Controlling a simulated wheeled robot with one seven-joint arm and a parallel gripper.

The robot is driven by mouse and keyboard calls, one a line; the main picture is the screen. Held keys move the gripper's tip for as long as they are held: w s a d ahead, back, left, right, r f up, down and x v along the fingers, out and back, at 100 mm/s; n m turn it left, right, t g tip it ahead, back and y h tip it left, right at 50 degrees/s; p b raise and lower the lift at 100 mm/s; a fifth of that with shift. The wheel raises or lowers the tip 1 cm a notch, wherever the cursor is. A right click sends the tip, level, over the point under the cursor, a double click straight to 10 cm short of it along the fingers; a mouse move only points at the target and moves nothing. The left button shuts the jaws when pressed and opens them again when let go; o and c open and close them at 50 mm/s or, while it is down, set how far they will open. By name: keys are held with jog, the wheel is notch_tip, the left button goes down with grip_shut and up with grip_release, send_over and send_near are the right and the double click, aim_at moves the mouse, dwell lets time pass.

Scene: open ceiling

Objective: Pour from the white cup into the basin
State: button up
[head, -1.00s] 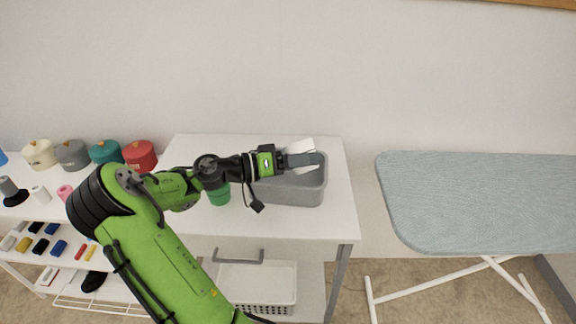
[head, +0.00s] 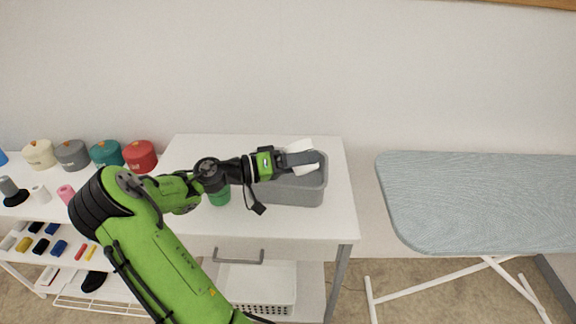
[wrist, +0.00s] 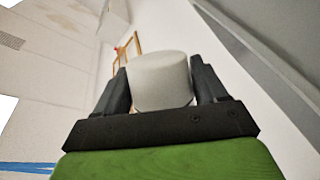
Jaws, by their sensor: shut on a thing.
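The white cup (head: 301,145) is held by my gripper (head: 303,158) above the grey basin (head: 296,196) on the white table. In the wrist view the white cup (wrist: 160,80) sits between the two dark fingers of my gripper (wrist: 160,86), which are shut on it. The cup looks tilted in the head view, and the fingers cover part of it. The inside of the cup and any contents are hidden. Most of the basin's inside is hidden behind my gripper.
A green cup (head: 220,196) stands on the table (head: 323,222) left of the basin, partly behind my arm. Several lidded pots, including a red one (head: 140,155), line the left shelf. An ironing board (head: 480,200) stands at the right. A white basket (head: 258,285) sits below.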

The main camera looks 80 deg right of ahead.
jog(key=shift+n, duration=0.3)
jog(key=shift+r+n+p, duration=0.35)
jog(key=shift+n+p, duration=0.45)
jog(key=shift+p, duration=0.35)
jog(key=shift+w+d+f+n+g+h+p, duration=0.15)
jog(key=shift+f+n+g+h+p, duration=0.25)
jog(key=shift+n, duration=0.5)
dwell(0.7)
jog(key=shift+w+d+r+n+p, duration=0.45)
jog(key=shift+n+p, duration=0.45)
jog(key=shift+p, duration=0.25)
jog(key=shift+w+d+r+n+h+p, duration=0.2)
jog(key=shift+r+n+h+p, duration=0.15)
jog(key=shift+n+p, duration=0.95)
dwell(0.3)
